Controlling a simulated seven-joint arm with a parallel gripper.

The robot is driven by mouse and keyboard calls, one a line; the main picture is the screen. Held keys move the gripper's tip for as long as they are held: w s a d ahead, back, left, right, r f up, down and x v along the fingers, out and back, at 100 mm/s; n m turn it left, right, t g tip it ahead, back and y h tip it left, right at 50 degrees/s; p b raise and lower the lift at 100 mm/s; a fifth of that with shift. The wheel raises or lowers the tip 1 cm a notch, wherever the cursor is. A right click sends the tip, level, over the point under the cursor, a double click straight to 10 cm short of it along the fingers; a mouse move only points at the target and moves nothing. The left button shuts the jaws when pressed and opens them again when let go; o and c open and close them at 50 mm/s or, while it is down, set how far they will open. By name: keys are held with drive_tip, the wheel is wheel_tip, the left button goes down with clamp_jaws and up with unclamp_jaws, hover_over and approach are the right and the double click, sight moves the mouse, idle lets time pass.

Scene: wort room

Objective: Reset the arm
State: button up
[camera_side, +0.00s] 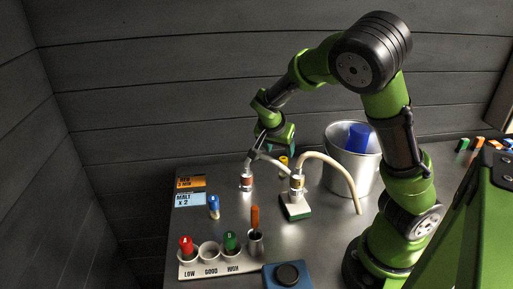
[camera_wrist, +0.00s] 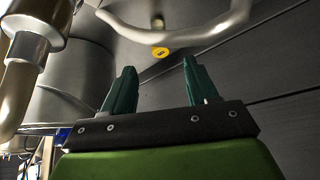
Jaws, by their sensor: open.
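My gripper (camera_side: 283,138) is raised over the back of the metal table, close behind two fittings with curved pipes. In the wrist view its two teal fingers (camera_wrist: 160,82) stand well apart with nothing between them. The arm bends up and over from its base at the right, with the gripper reaching toward the left.
A silver bucket (camera_side: 335,178) holding a blue object stands right of the pipe fittings (camera_side: 297,187). The front has a LOW/GOOD/HIGH rack (camera_side: 208,268), a metal cup (camera_side: 256,243) and a blue box (camera_side: 287,276). A small blue-topped piece (camera_side: 213,206) stands left.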

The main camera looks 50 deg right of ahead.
idle(0.3)
drive_tip(key=s+a+r+n+t+y, duration=0.6)
drive_tip(key=s+a+r+n, duration=0.5)
drive_tip(key=a+r, duration=0.2)
drive_tip(key=a+y, duration=0.1)
drive_tip(key=a, duration=0.1)
drive_tip(key=shift+s+a+n+y, duration=0.3)
drive_tip(key=shift+s+y, duration=0.1)
drive_tip(key=shift+r, duration=0.1)
